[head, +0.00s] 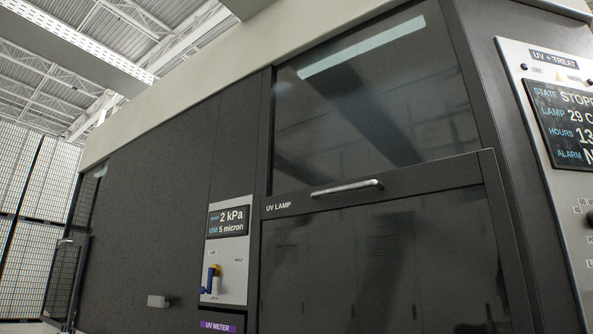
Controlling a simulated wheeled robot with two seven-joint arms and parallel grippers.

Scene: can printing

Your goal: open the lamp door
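The lamp door (350,262) is a large dark glossy panel labelled "UV LAMP" in the lower right half of the head view. A light metal bar handle (347,187) runs across its top rail. The door's top rail overlaps the lower part of a dark glass window (375,100); I cannot tell how far the door stands open, if at all. The door's lower edge is outside the picture. Neither of my grippers shows in this view.
A UV + TREAT control panel (565,130) with a screen is at the right. A small panel (226,252) with a "2 kPa" readout and a blue and yellow lever (210,279) is left of the door. Stacked pallets (40,185) stand far left.

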